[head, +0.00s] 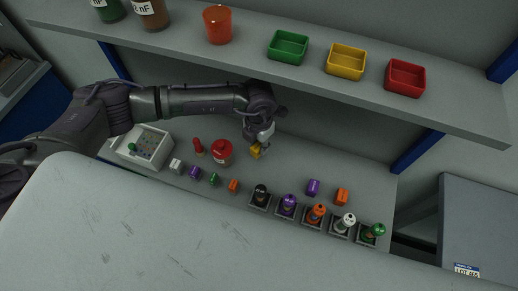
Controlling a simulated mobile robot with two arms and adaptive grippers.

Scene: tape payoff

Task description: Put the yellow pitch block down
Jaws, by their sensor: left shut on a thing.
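The yellow pitch block (256,152) is in the fingers of my left gripper (262,143), over the middle of the grey bench at the back. The gripper is shut on the block and points down, covering part of it. I cannot tell whether the block touches the bench or hangs just above it. My left arm reaches in from the left, under the shelf. My right gripper is not in view.
A red pot (221,152) stands left of the gripper. Small coloured blocks, including a purple one (313,187), lie in front. Several bottles in holders, one black-capped (260,196), line the front. A shelf (180,45) with trays overhangs. The bench right of the gripper is clear.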

